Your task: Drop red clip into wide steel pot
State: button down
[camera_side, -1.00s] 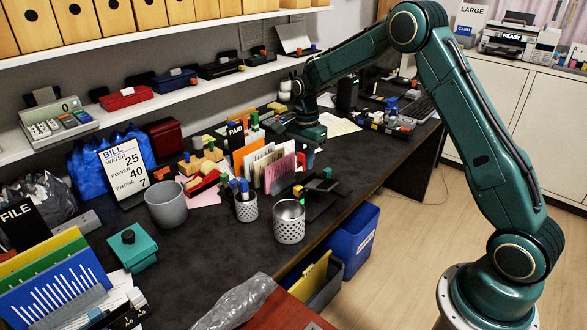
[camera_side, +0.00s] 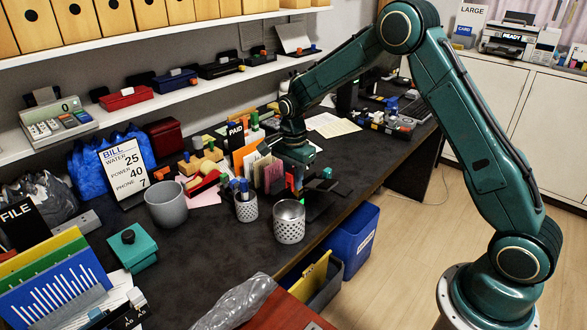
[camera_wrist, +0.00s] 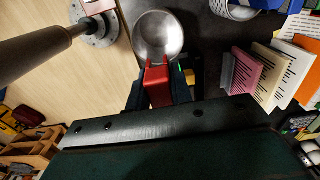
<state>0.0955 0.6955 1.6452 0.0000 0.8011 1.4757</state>
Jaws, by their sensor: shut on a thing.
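My gripper (camera_wrist: 159,88) is shut on the red clip (camera_wrist: 158,78), which sticks out between the two dark fingers in the wrist view. The wide steel pot (camera_side: 289,230) is a shiny, perforated round pot on the dark desk near its front edge. In the wrist view its open mouth (camera_wrist: 158,32) lies just ahead of the clip, whose tip overlaps the near rim in the picture. In the side view my gripper (camera_side: 298,170) is behind and above the pot, beside the paper sorter.
A narrower perforated cup (camera_side: 246,210) with blue pens stands left of the pot. The sorter with coloured papers (camera_side: 248,162) stands behind. A grey pot (camera_side: 166,206) is farther left. A dark tray (camera_side: 322,203) lies right of the steel pot. A blue bin (camera_side: 352,245) stands below the desk edge.

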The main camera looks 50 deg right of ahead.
aim_at(293, 188)
jog(key=shift+f, duration=1.95)
jog(key=c, duration=1.2)
grip_release()
jog(key=shift+o, duration=0.2)
jog(key=shift+r, duration=0.1)
notch_tip(293, 188, up, 14)
jog(key=shift+f, duration=0.25)
jog(key=shift+r, duration=0.1)
jog(key=shift+r, duration=0.1)
